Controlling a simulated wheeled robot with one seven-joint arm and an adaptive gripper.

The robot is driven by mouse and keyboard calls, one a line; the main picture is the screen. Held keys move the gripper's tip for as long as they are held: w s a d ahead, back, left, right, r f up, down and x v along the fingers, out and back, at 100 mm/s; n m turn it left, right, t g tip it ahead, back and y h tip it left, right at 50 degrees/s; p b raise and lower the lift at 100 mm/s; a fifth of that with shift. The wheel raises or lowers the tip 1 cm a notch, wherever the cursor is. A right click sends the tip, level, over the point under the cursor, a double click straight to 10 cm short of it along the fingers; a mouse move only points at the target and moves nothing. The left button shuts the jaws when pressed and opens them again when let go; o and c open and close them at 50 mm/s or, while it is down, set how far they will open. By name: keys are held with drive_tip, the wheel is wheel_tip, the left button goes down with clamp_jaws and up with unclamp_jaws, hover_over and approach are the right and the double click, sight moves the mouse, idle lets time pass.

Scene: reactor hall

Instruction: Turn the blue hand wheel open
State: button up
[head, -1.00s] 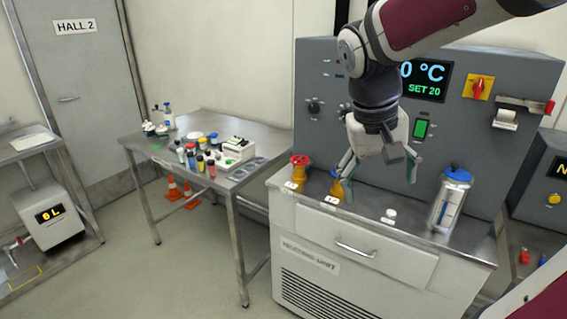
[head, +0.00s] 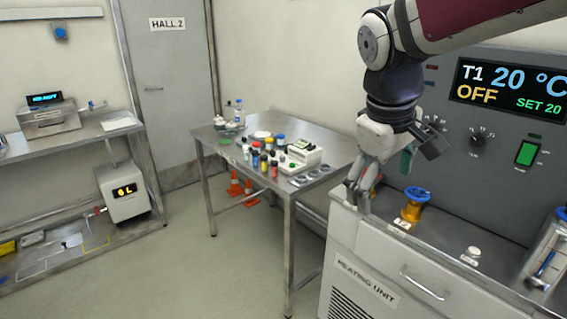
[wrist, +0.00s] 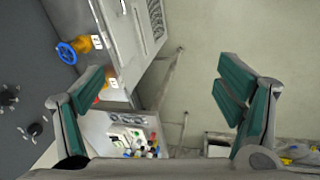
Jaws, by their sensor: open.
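The blue hand wheel (head: 417,193) sits on a yellow valve body on top of the heating unit. It also shows at the upper left of the wrist view (wrist: 67,53), outside the space between the fingers. My gripper (head: 380,172) is open and empty, to the left of the blue wheel in the head view and apart from it. In the wrist view my open fingers (wrist: 165,85) have only floor and furniture between them. A second valve with a red wheel is mostly hidden behind my gripper in the head view.
The heating unit (head: 372,285) has a panel behind the valves reading T1 20 °C, OFF. A white knob (head: 473,252) and a clear canister (head: 546,255) stand to the right.

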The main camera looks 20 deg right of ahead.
drive_tip(key=w+d+f+n+g+h+b, duration=0.3)
drive_tip(key=w+d+f+g+h+b, duration=0.15)
drive_tip(key=w+d, duration=0.45)
drive_tip(key=w+d+f+n+g+h+b, duration=0.35)
drive_tip(key=w+d+f, duration=0.25)
drive_tip(key=w+d, duration=0.3)
drive_tip(key=w+d+f+n+g+h+b, duration=0.2)
drive_tip(key=w+d+f+g+h+b, duration=0.15)
drive_tip(key=w+d+f, duration=0.55)
drive_tip(key=p, duration=0.2)
approach(430, 195)
drive_tip(key=shift+h, duration=0.35)
drive_tip(key=x, duration=0.4)
drive_tip(key=f+p+x, duration=0.1)
drive_tip(key=x, duration=0.1)
drive_tip(key=shift+w+d, duration=0.25)
drive_tip(key=shift+w, duration=0.1)
drive_tip(key=shift+c, duration=0.2)
drive_tip(key=c, duration=1.1)
